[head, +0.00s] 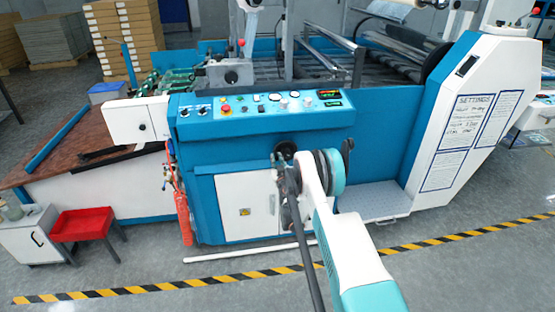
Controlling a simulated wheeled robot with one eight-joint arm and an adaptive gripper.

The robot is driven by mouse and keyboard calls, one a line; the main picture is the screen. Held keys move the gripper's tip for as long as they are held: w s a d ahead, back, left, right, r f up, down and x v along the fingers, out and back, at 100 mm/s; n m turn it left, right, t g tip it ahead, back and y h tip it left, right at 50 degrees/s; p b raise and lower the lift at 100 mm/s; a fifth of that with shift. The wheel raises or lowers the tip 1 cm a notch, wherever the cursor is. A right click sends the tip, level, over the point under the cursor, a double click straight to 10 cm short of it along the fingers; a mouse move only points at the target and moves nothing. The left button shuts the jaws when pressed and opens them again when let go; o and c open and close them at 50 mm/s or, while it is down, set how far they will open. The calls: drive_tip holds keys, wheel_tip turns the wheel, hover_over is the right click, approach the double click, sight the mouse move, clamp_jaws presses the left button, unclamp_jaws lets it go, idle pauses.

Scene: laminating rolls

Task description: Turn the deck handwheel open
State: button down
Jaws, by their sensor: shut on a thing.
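The deck handwheel (287,147) is a dark round piece on the blue front of the laminating machine, under the control panel. Only its upper part shows; my arm and gripper cover the rest. My gripper (279,160) is at the wheel's lower left edge, at the end of my white and teal arm, and is shut on the wheel. The fingertips are small and partly hidden, so the exact grip on the rim cannot be made out.
The control panel (262,104) with buttons and gauges is just above the wheel. White cabinet doors (245,205) are below it. The floor by the striped tape (150,281) is clear.

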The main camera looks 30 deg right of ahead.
drive_tip(key=shift+f+n, duration=0.2)
drive_tip(key=shift+n, duration=0.2)
drive_tip(key=c, duration=1.5)
unclamp_jaws()
drive_tip(key=shift+s, duration=0.1)
drive_tip(key=v, duration=0.7)
drive_tip(key=shift+s, duration=0.2)
drive_tip(key=shift+o, duration=0.7)
